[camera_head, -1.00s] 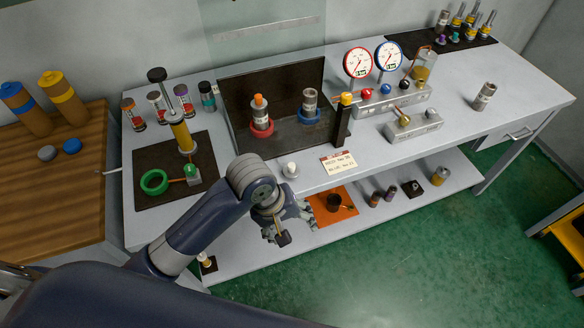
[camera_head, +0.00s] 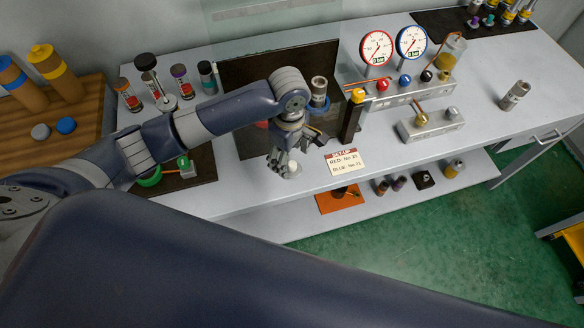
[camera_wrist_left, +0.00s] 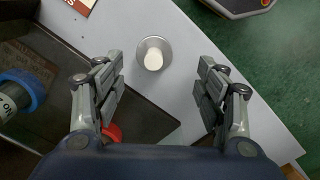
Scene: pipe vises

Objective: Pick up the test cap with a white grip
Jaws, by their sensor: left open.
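The test cap with a white grip (camera_head: 292,171) stands near the front edge of the grey bench, a round metal disc with a white knob on top. In the left wrist view the cap (camera_wrist_left: 153,56) shows from above, lying ahead between the two spread fingers. My left gripper (camera_head: 285,160) is just above and beside the cap in the head view, pointing down, and partly hides it. In the wrist view the left gripper (camera_wrist_left: 160,66) is open with nothing between its pads. My right gripper is not in view.
A dark tray (camera_head: 250,145) with a red ring and a blue ring (camera_head: 319,104) lies behind the gripper. A black post with a yellow top (camera_head: 353,115) and a setup card (camera_head: 344,160) are to the right. A lower shelf holds an orange mat (camera_head: 338,199).

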